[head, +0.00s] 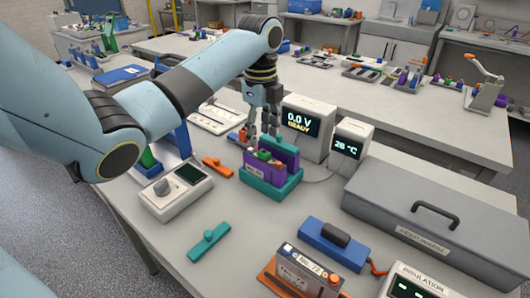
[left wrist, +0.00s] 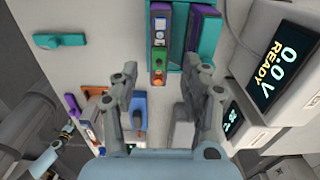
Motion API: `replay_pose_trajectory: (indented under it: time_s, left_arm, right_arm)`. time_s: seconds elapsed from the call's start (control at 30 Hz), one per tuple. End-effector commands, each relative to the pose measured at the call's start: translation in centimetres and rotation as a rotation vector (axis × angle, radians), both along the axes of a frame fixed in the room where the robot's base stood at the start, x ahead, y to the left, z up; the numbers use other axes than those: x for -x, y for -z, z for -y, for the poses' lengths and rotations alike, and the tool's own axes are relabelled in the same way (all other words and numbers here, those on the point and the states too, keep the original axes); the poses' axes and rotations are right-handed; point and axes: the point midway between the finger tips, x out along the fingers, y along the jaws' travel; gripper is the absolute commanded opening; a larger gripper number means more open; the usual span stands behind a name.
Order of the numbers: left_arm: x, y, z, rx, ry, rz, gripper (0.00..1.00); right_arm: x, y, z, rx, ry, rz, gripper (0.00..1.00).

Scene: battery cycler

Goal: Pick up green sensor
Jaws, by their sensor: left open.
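A small green block (head: 264,154), which looks like the green sensor, sits on top of a purple module in a teal cradle (head: 272,192). In the left wrist view the green block (left wrist: 160,57) lies between a small grey unit with a screen and a red-orange end piece. My left gripper (head: 264,132) points down just above and behind the block in the head view. In the left wrist view its two open fingers (left wrist: 161,75) are on either side of the block's line, with nothing held between them. My right gripper is not in view.
A voltage display box (head: 305,128) and a temperature display (head: 350,145) stand close to the right of the cradle. A teal handle piece (head: 207,242) and an orange piece (head: 217,167) lie on the table. A large grey case (head: 430,215) fills the right side.

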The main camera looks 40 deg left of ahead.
Motion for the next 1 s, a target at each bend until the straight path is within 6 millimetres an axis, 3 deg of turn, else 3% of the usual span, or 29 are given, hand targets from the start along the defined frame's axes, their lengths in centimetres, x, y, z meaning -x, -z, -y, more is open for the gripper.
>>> replay_pose_trajectory:
  time_s: [0.3,0.6,0.93,1.0]
  left_arm:
    - [0.0,4.4,0.4,0.0,-0.001,-0.003,0.46]
    - [0.0,4.9,0.4,-0.001,0.0,0.0,0.45]
    - [0.0,4.9,0.4,-0.001,0.0,0.0,0.02]
    - [0.0,4.9,0.4,-0.001,0.0,0.0,0.0]
  right_arm:
    - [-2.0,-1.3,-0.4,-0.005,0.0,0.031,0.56]
    - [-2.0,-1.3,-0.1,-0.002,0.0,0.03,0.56]
    - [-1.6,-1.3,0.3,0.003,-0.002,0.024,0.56]
    - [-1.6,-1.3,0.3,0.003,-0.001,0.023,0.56]
